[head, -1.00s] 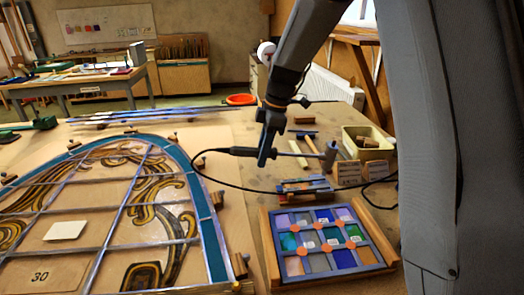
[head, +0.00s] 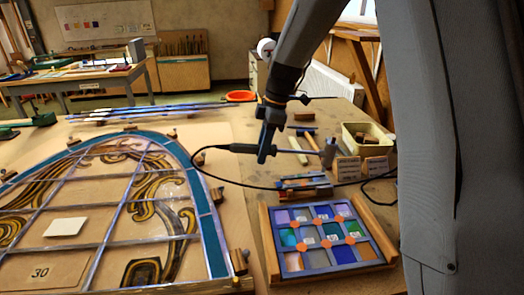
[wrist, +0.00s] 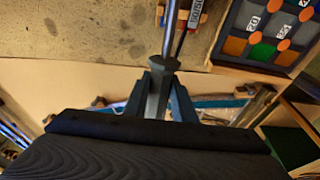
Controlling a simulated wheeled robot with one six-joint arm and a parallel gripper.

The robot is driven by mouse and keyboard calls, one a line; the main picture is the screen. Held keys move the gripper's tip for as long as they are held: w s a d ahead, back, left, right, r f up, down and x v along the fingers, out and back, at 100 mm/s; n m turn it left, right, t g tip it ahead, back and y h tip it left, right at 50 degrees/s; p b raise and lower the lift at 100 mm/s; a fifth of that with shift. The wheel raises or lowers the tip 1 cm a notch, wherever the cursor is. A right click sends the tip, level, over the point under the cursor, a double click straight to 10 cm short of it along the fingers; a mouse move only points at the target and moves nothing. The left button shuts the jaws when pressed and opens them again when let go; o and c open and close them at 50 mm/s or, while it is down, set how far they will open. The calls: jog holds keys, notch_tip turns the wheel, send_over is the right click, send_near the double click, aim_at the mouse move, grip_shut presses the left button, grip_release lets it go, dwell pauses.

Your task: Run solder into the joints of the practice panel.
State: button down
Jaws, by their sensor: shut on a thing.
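The practice panel (head: 353,268), a small grid of coloured glass in dark lead, lies in a wooden frame at the front right of the bench. Orange round spots sit on several of its joints. Part of the panel shows at the top right of the wrist view (wrist: 279,31). My gripper (head: 265,153) is shut on the soldering iron (head: 240,148), well above the bench and behind the panel. The iron's dark handle and cable extend left. In the wrist view, my gripper's fingers (wrist: 164,95) close around it and its metal shaft (wrist: 170,30) points up, clear of the panel.
A large arched window panel (head: 206,225) covers the left of the bench. The iron's cable loops across the bench. A red-orange ring (head: 241,96) lies at the back.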

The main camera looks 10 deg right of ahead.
jog(key=shift+f, duration=0.35)
dwell(0.6)
jog(key=shift+r, duration=0.1)
jog(key=shift+a+p+v, duration=0.25)
jog(key=shift+p+v, duration=0.25)
jog(key=shift+v, duration=0.45)
jog(key=shift+a+p+v, duration=0.2)
jog(key=shift+p+v, duration=0.35)
jog(key=shift+v, duration=0.4)
jog(key=shift+a+p+v, duration=0.25)
jog(key=shift+p+v, duration=0.25)
jog(key=shift+v, duration=0.4)
jog(key=shift+r, duration=0.2)
